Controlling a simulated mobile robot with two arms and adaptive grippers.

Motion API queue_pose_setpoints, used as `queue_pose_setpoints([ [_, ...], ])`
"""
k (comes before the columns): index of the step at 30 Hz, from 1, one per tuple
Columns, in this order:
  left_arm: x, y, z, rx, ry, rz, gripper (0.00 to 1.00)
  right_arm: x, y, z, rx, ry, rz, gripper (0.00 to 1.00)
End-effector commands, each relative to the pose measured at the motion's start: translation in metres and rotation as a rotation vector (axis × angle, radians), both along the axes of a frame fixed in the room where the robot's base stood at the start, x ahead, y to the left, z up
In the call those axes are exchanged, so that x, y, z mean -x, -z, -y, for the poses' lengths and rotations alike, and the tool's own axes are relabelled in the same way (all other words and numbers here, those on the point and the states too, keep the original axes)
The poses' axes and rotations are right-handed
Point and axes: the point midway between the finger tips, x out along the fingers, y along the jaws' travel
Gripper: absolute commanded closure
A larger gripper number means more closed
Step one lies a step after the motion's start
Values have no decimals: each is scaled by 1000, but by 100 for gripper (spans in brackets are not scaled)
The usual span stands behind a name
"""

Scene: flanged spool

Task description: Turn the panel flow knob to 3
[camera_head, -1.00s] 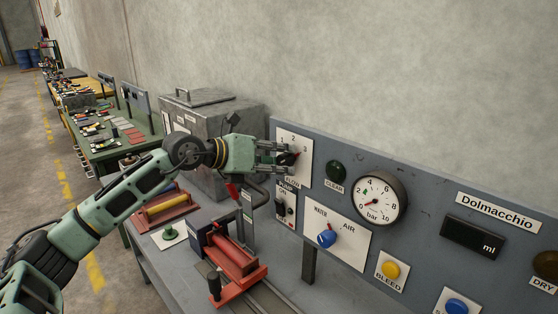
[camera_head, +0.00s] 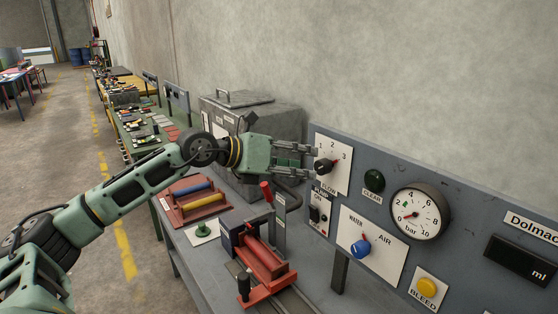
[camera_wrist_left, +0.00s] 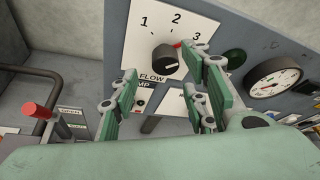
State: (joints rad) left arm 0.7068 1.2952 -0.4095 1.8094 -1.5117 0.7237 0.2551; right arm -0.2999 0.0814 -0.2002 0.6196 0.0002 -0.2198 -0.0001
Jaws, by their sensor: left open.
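The black flow knob (camera_head: 323,167) sits on a white plate (camera_head: 337,180) marked 1, 2 and 3, at the left end of the grey panel. In the left wrist view the knob (camera_wrist_left: 167,64) has a red pointer mark (camera_wrist_left: 178,44) at its upper right, between the 2 and the 3. My left gripper (camera_head: 310,160) is at the knob's left in the head view. In the wrist view its fingers (camera_wrist_left: 160,95) are spread, with the knob beyond and between them, not visibly touched. The right finger partly covers the plate's right side. My right gripper is not in view.
A green CLEAR button (camera_head: 374,181), a gauge (camera_head: 419,212), a blue WATER/AIR knob (camera_head: 361,249) and a yellow BLEED button (camera_head: 426,288) share the panel. A red-handled device (camera_head: 262,258) stands below my gripper. A grey metal box (camera_head: 275,118) is behind it.

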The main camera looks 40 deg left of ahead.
Motion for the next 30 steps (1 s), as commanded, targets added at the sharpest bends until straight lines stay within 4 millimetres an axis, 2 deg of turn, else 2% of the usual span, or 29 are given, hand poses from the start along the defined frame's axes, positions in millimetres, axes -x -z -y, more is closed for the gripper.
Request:
queue_pose_setpoints([
  [1,10,-3,-5,-9,-1,-3,58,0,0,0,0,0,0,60],
  [6,31,-11,-18,-9,-3,-5,58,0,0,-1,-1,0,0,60],
  [12,46,-17,-24,-6,8,-4,58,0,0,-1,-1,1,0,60],
  [18,53,-22,-29,-4,3,-2,58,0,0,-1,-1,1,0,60],
  [30,54,-23,-30,-1,1,-1,58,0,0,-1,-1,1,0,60],
])
